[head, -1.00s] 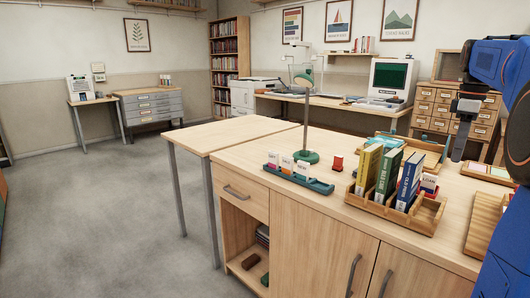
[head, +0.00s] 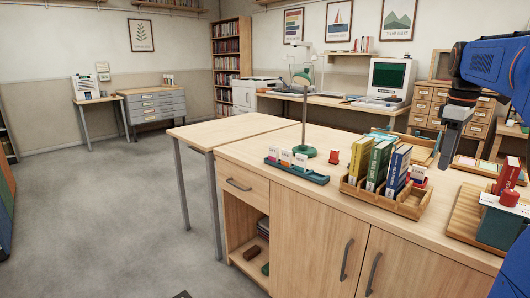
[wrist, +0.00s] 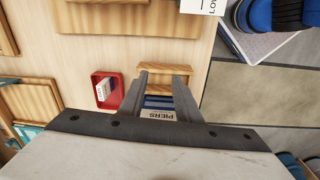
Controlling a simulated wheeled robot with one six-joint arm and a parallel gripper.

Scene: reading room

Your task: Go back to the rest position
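My gripper (head: 446,160) hangs above the wooden counter (head: 290,205), behind and to the right of the book rack in the head view. In the wrist view my gripper (wrist: 163,75) points down with its two fingers apart. A blue book with a label reading PIERS (wrist: 160,108) shows between and beyond them. In the head view the blue book (head: 397,172) stands in the wooden rack (head: 412,206) beside green and yellow books, apart from my gripper. I see nothing held.
A green lamp (head: 304,152) and a teal card holder (head: 297,173) stand left of the rack. A wooden tray (head: 466,213) and a dark green box (head: 497,228) are at right. A red holder (wrist: 106,90) shows in the wrist view. The floor at left is clear.

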